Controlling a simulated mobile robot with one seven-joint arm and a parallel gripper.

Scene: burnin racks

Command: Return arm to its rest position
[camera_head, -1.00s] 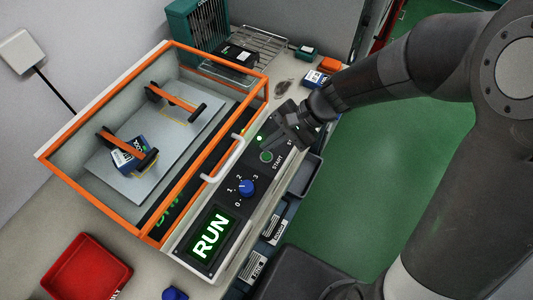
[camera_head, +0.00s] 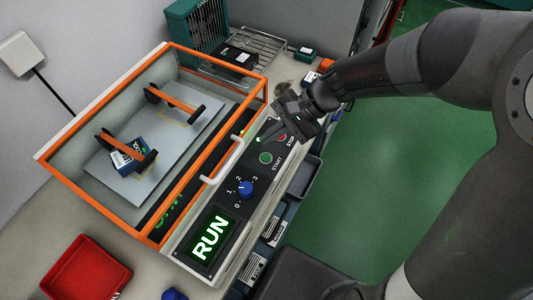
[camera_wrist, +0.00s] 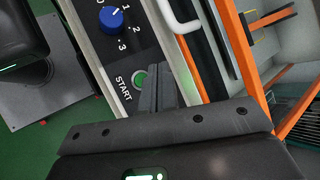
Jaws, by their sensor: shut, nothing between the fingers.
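My gripper (camera_head: 262,139) is shut and empty above the control panel, near the green START button (camera_head: 265,158) and the red STOP button (camera_head: 282,137). In the wrist view its closed fingers (camera_wrist: 156,90) show beside the START button (camera_wrist: 139,80). I cannot tell how far above the panel the fingertips are. My dark arm reaches in from the right. The orange-framed chamber (camera_head: 150,240) stands left of the panel. Its display (camera_head: 210,238) reads RUN. The blue knob (camera_head: 246,188) sits between display and buttons and shows in the wrist view (camera_wrist: 111,20).
Inside the chamber a blue-and-white unit (camera_head: 130,155) sits under one of two orange-and-black clamps. A white handle (camera_head: 224,158) juts beside the panel. A red bin (camera_head: 86,270) lies at lower left. A wire rack (camera_head: 262,48) stands behind. Green floor (camera_head: 400,170) is open at right.

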